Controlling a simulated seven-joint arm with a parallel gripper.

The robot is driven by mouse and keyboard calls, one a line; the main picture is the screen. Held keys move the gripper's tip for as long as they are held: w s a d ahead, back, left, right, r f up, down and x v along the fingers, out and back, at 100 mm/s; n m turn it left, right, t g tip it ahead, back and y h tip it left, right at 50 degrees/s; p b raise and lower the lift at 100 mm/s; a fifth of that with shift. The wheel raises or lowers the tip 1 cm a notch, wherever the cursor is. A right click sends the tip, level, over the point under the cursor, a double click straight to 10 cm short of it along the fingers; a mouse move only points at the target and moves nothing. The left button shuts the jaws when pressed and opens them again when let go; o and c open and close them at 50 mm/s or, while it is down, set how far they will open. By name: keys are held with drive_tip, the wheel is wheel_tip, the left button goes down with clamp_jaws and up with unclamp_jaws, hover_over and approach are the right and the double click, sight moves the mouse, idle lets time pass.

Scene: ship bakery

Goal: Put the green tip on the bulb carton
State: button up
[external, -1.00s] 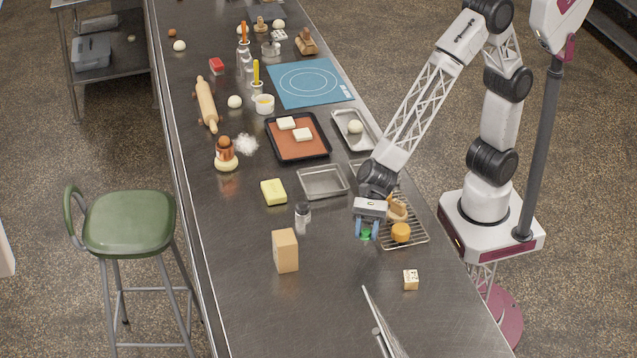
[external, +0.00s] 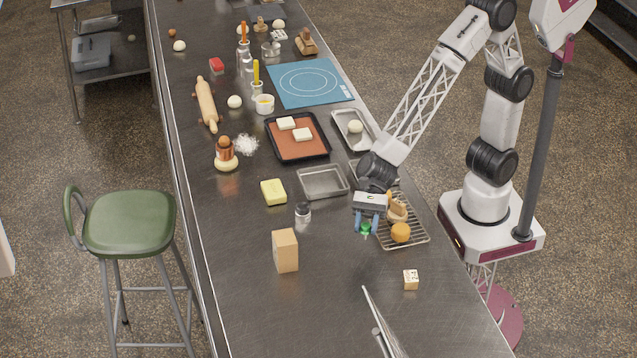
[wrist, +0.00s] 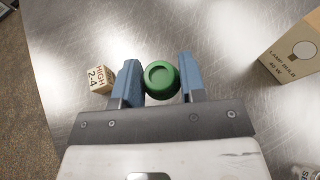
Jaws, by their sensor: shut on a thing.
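The green tip (external: 365,229) is a small round green piece with a recessed top. My gripper (external: 369,223) is shut on it; in the wrist view the tip (wrist: 161,80) sits between my two blue fingers (wrist: 158,80). It appears held above the steel counter, beside the wire rack. The bulb carton (external: 285,251) is a tan upright box to the left of my gripper. In the wrist view the carton (wrist: 293,52) is at the right, with a bulb drawing and print on one side. Its top looks bare.
A small printed cube (external: 411,280) lies to the right of the carton. A shaker (external: 303,213) stands between the carton and a metal tray (external: 323,182). The wire rack (external: 415,240) carries an orange round thing (external: 401,232). The counter between gripper and carton is clear.

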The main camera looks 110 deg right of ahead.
drive_tip(key=shift+w+d+r, duration=0.3)
drive_tip(key=shift+w+d, duration=0.1)
drive_tip(key=w+d+r+n+g, duration=0.1)
drive_tip(key=w+d+r, duration=0.1)
drive_tip(key=d, duration=0.3)
drive_tip(key=w+d+r+n+g+y, duration=0.1)
drive_tip(key=w+d+r+g, duration=0.1)
drive_tip(key=w+d+r, duration=0.1)
drive_tip(key=shift+w+d+r+n, duration=0.3)
drive_tip(key=shift+w+d, duration=0.3)
drive_tip(key=shift+d, duration=0.7)
hover_over(285, 236)
drive_tip(key=shift+f, duration=0.75)
drive_tip(key=shift+f, duration=0.1)
drive_tip(key=shift+f, duration=1.65)
drive_tip(key=shift+f, duration=0.15)
